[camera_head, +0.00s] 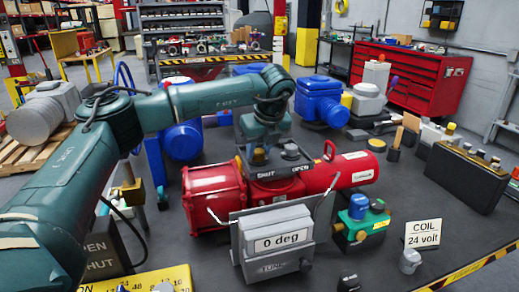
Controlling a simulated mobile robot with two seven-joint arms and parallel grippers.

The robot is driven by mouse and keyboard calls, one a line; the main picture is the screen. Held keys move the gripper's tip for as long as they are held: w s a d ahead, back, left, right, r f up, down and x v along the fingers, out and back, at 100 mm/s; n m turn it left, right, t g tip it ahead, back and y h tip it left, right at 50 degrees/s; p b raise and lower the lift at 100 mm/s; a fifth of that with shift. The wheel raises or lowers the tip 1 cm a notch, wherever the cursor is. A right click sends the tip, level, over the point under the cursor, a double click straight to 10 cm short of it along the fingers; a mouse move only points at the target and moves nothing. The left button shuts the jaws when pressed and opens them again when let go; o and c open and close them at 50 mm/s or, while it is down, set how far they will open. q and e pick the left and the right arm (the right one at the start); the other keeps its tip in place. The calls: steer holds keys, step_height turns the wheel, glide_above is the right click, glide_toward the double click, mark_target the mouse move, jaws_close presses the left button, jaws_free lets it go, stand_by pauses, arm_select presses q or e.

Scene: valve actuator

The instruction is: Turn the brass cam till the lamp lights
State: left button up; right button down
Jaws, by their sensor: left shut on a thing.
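The red actuator (215,195) lies across the dark table, with a SHUT/OPEN indicator on top. My left arm reaches in from the left, and its gripper (258,150) points down at the actuator's top. It is shut on the brass cam (258,157), of which only a small brass-coloured part shows between the fingers. A grey box with a readout of "0 deg" (281,241) stands in front of the actuator. I cannot make out a lit lamp. My right gripper is not in view.
A green block with a blue coil (358,207) sits right of the readout box. A "COIL 24 volt" card (422,234) stands at the right front. A black case (465,178) and blue actuators (322,100) stand farther off.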

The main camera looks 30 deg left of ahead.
arm_select(q)
steer(key=shift+f+m+t+b, duration=0.15)
steer(key=shift+m+t+b, duration=0.15)
steer(key=shift+m+b, duration=0.55)
steer(key=m+t+h+b, duration=0.1)
steer(key=m, duration=0.1)
steer(key=shift+s+a+m, duration=0.1)
steer(key=shift+m, duration=0.25)
steer(key=shift+m+h+b, duration=0.3)
steer(key=shift+m+b, duration=0.15)
steer(key=shift+m, duration=0.25)
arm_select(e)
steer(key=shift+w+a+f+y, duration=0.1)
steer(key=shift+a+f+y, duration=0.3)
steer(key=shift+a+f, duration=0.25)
arm_select(q)
steer(key=shift+r+m, duration=0.2)
steer(key=shift+m, duration=0.1)
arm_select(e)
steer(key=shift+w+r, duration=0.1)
arm_select(q)
steer(key=o, duration=0.7)
